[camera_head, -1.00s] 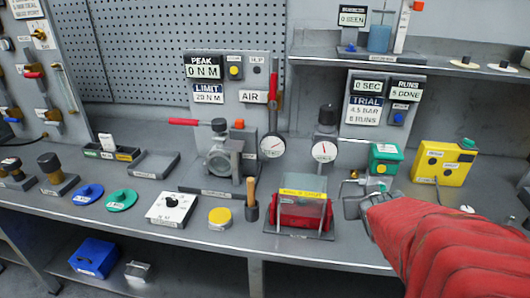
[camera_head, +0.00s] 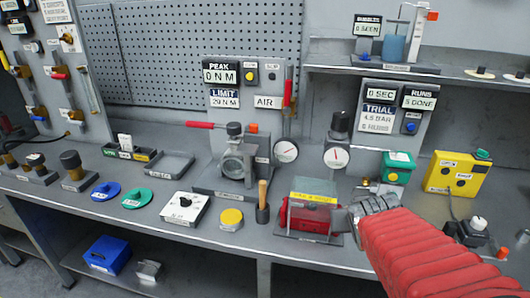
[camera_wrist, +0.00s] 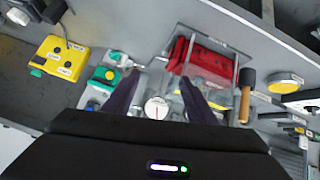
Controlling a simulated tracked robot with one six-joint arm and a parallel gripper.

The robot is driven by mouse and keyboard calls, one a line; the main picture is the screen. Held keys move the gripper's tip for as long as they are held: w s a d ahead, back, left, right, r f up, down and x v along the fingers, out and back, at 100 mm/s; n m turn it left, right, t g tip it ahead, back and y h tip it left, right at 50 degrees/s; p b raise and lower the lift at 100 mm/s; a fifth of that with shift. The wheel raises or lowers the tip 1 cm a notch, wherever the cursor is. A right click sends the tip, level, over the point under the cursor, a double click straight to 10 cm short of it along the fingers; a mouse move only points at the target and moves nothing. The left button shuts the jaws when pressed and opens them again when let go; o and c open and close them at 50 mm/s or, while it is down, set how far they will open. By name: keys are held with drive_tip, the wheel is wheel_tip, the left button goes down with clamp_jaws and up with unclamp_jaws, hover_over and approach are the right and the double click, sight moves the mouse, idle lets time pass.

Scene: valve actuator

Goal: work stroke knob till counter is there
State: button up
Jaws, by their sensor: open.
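I cannot tell for sure which control is the stroke knob. A white box with a black knob (camera_head: 184,207) sits at the bench front, and a small dark unit with a white knob (camera_head: 477,227) stands at the far right. Counter-like displays are the runs display (camera_head: 418,100), the seconds display (camera_head: 379,90) reading 0, and the seen display (camera_head: 367,27), also reading 0. My gripper (camera_head: 352,214) is open and empty, beside the clear-covered box with a red part (camera_head: 312,212). In the wrist view my gripper's fingers (camera_wrist: 158,92) are spread over the bench.
A green box (camera_head: 397,168) and a yellow box (camera_head: 455,173) stand right of and behind my gripper. Two dial gauges (camera_head: 337,157) stand at mid-bench. A shelf (camera_head: 340,60) overhangs the back right.

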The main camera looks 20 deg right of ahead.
drive_tip(key=shift+c, duration=0.6)
drive_tip(key=shift+d, duration=0.2)
drive_tip(key=shift+c, duration=0.7)
drive_tip(key=w+d, duration=0.1)
drive_tip(key=d, duration=0.2)
drive_tip(key=w+d+m, duration=0.1)
drive_tip(key=d, duration=0.2)
drive_tip(key=w+d+m+t+h, duration=0.1)
drive_tip(key=d, duration=0.2)
drive_tip(key=shift+w+f, duration=0.15)
drive_tip(key=shift+f, duration=0.2)
drive_tip(key=c, duration=0.3)
drive_tip(key=s+d+f+m+t, duration=0.1)
drive_tip(key=d+f+m, duration=0.1)
drive_tip(key=d, duration=0.3)
drive_tip(key=s+d+f+m+t+y, duration=0.1)
drive_tip(key=d+f+m+t, duration=0.1)
drive_tip(key=d+f, duration=0.3)
drive_tip(key=s+d+f+m+t+y, duration=0.1)
drive_tip(key=d+f+m+t, duration=0.1)
drive_tip(key=d, duration=0.3)
drive_tip(key=shift+s+d+f, duration=0.1)
drive_tip(key=shift+d+f, duration=0.15)
drive_tip(key=shift+f, duration=0.4)
drive_tip(key=shift+c, duration=0.2)
drive_tip(key=shift+s+f+y, duration=0.15)
drive_tip(key=shift+s+y, duration=0.1)
drive_tip(key=shift+y, duration=0.15)
drive_tip(key=shift+w, duration=0.1)
